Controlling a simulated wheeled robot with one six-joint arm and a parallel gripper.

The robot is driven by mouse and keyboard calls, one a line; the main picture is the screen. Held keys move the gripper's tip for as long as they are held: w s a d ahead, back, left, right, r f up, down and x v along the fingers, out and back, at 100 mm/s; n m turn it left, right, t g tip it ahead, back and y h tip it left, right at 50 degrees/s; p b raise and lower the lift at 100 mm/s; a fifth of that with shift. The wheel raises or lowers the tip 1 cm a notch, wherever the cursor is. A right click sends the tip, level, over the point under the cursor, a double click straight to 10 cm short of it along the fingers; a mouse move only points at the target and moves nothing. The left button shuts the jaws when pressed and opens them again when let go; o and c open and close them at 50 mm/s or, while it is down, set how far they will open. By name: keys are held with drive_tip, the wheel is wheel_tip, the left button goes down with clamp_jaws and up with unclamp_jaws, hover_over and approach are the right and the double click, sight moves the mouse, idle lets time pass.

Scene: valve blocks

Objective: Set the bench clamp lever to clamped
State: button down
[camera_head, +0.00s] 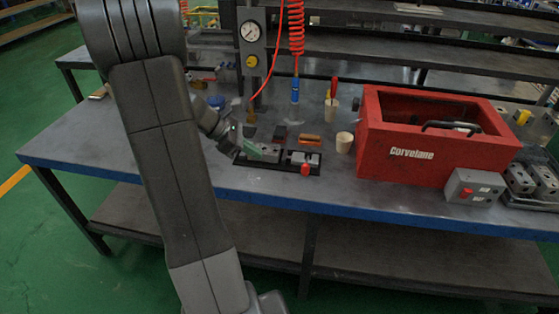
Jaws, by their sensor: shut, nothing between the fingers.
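A low black fixture (240,162) lies near the front edge of the bench, left of the red toolbox. On its right part sits a small grey block with a red knob (305,169) at its front, which looks like the clamp lever. Its exact setting is too small to read. A grey block with a green face (263,151) sits on the fixture's left part. My gripper (237,153) is shut and empty at the fixture's left end, close to the green-faced block and left of the red knob. Whether it touches the block cannot be told. My arm hides part of the bench.
A red toolbox (400,160) stands right of the fixture. A grey box (474,186) with its own red knob is at the front right. A cream cup (344,142), a gauge post (251,50) and a red coiled hose (296,25) stand behind. The front bench edge is blue.

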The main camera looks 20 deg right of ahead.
drive_tip(key=x, duration=1)
drive_tip(key=shift+s+d+r, duration=0.1)
drive_tip(key=shift+s+d, duration=0.05)
drive_tip(key=shift+d, duration=0.4)
drive_tip(key=shift+s+d+r, duration=0.1)
drive_tip(key=shift+s+d, duration=0.05)
drive_tip(key=shift+d, duration=0.4)
drive_tip(key=shift+s+d, duration=0.15)
drive_tip(key=shift+d, duration=0.6)
drive_tip(key=shift+f, duration=0.1)
drive_tip(key=shift+s, duration=0.1)
